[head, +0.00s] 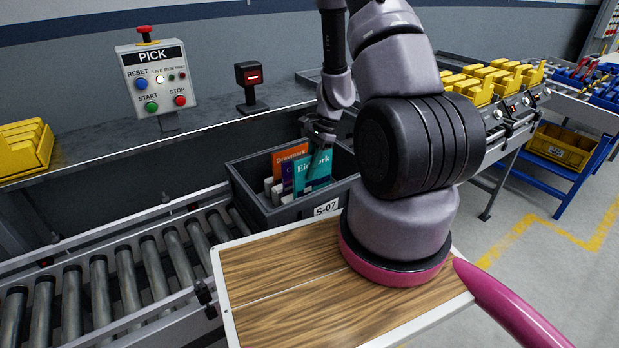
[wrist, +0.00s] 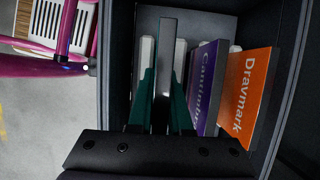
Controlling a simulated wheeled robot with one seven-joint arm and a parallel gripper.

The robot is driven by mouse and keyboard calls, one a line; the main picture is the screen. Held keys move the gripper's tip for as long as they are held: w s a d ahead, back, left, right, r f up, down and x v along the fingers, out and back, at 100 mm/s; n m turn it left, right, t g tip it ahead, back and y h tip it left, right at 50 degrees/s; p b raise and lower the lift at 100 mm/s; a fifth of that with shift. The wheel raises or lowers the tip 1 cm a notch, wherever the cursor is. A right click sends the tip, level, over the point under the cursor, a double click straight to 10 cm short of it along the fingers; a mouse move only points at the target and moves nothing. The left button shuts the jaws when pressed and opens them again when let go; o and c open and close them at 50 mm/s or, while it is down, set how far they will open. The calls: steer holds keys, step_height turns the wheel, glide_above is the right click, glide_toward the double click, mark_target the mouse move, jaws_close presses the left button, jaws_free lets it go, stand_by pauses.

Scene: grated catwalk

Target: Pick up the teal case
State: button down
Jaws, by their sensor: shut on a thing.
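The teal case (head: 317,169) stands in the grey bin (head: 301,210) marked S-07, in front of the other cases, with its lettered cover partly hidden by a finger. My gripper (head: 320,150) reaches down into the bin from above and is shut on the teal case. In the wrist view, teal edges with pale ends (wrist: 147,85) show on both sides of a grey upright bar (wrist: 168,60). I cannot tell there whether they belong to one case. The lower part of the case is hidden inside the bin.
A purple case (wrist: 207,85) and an orange case (wrist: 245,90) stand beside the teal one in the bin. A roller conveyor (head: 110,275) lies left of the bin. The PICK button box (head: 155,78) and a small red-lit scanner (head: 250,85) stand behind.

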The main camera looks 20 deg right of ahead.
step_height(320, 180, up, 14)
steer(key=shift+r, duration=0.2)
stand_by(0.9)
step_height(320, 180, up, 12)
steer(key=w+a+n+t, duration=0.1)
steer(key=w+a+t, duration=0.1)
steer(key=t, duration=0.2)
steer(key=shift+w+r+y, duration=0.15)
steer(key=shift+r+y, duration=0.05)
steer(key=shift+y, duration=0.2)
steer(key=s+d, duration=0.1)
steer(key=s, duration=0.5)
steer(key=shift+d, duration=0.1)
